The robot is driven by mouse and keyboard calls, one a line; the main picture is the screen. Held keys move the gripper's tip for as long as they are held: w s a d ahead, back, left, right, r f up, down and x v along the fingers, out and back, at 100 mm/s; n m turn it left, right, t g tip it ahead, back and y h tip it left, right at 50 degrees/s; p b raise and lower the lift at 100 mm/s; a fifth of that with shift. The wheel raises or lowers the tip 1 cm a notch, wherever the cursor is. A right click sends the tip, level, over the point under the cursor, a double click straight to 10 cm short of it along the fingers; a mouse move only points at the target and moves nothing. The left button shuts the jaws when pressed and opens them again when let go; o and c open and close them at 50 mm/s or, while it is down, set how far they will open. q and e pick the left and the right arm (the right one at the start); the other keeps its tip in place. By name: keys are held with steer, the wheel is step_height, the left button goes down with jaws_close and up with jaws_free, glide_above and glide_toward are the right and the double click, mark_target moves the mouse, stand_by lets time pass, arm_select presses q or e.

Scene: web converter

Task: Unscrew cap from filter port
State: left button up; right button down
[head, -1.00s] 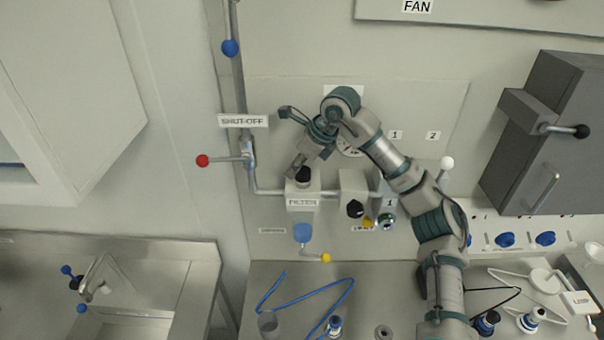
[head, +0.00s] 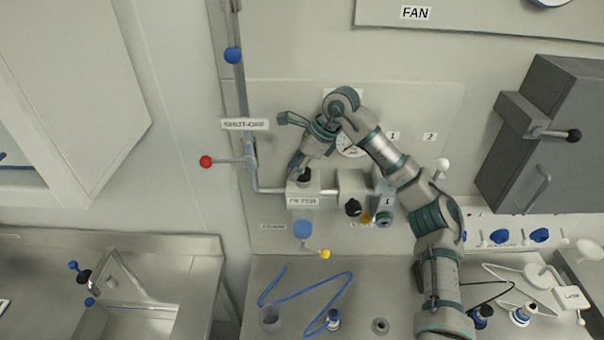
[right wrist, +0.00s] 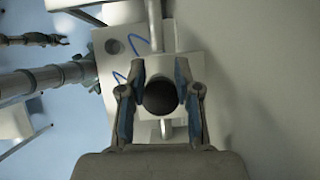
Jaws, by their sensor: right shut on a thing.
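The filter housing (head: 302,201) is a pale box on the wall pipe, labelled FILTER. Its black cap (head: 304,177) sits on the top of the box. My right gripper (head: 299,173) reaches down from above onto the cap and is shut on it. In the right wrist view the round black cap (right wrist: 160,97) lies between the two blue-padded fingers, with the pale filter housing (right wrist: 115,60) behind it. Part of the cap is hidden by the fingers in the head view. My left gripper is not in the head view.
A red-knobbed shut-off lever (head: 206,162) is left of the filter. A black knob (head: 353,207) and a gauge (head: 350,146) are close on the right. Below are a yellow-tipped valve lever (head: 325,254) and a counter with a blue tube (head: 305,290).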

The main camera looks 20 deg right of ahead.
steer(key=n, duration=0.1)
steer(key=n+g, duration=0.1)
steer(key=s+n+g, duration=0.1)
steer(key=n, duration=0.1)
steer(key=shift+a+y, duration=0.25)
steer(key=shift+y, duration=0.05)
steer(key=shift+s+n, duration=0.1)
steer(key=shift+n, duration=0.3)
steer(key=shift+s+r+n+g, duration=0.1)
steer(key=shift+s+n+g, duration=0.25)
steer(key=shift+n+g, duration=0.2)
steer(key=shift+d, duration=0.1)
steer(key=shift+w, duration=0.1)
